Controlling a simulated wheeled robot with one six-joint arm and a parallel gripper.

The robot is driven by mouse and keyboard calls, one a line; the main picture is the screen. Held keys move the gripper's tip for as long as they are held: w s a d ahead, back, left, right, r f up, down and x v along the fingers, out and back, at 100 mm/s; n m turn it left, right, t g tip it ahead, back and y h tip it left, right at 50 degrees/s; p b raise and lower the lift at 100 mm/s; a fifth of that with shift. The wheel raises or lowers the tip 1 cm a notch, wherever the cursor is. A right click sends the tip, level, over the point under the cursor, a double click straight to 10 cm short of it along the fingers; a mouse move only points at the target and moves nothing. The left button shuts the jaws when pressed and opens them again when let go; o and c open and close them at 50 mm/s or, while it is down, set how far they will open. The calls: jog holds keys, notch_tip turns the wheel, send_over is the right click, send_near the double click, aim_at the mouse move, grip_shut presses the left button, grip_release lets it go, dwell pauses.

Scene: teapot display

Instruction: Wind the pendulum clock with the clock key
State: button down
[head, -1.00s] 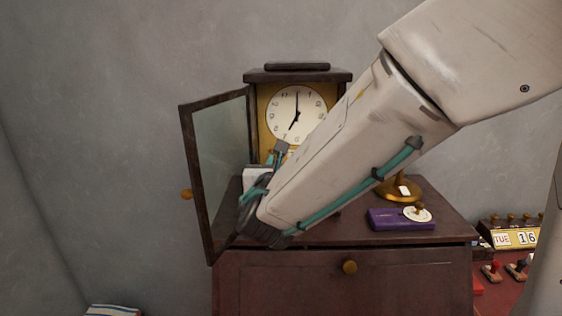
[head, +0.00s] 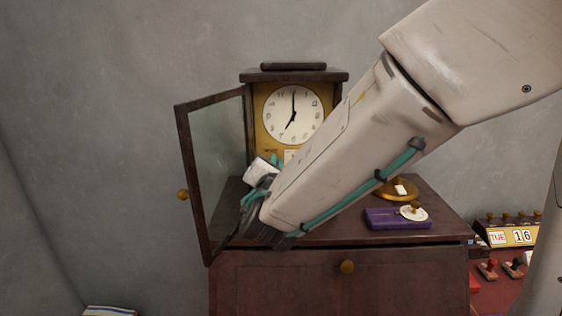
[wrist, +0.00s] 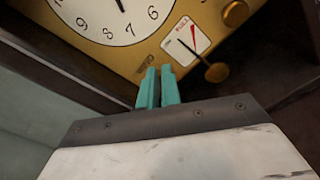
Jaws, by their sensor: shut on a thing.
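The pendulum clock (head: 294,113) stands on the cabinet with its glass door (head: 216,150) swung open to the left. In the wrist view its white dial (wrist: 108,14) is at the upper left. Beside it on the gold front plate is a small gauge (wrist: 185,41) with a red FULL zone; its dark needle lies apart from the red. My gripper (wrist: 159,87) has its teal fingers close together at the front plate, below the gauge. It is shut on the clock key, which is mostly hidden between the fingers. In the head view the fingertips (head: 276,160) are partly hidden by my arm.
A purple box (head: 385,219) and a brass stand (head: 397,189) are on the cabinet top at right. The open door stands close left of my gripper.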

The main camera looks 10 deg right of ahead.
jog(key=m, duration=0.4)
jog(key=f+m, duration=0.1)
jog(key=m, duration=0.7)
jog(key=shift+d+f, duration=0.15)
jog(key=shift+d, duration=0.2)
jog(key=shift+m, duration=0.3)
jog(key=c, duration=1.6)
grip_release()
jog(key=shift+s, duration=0.1)
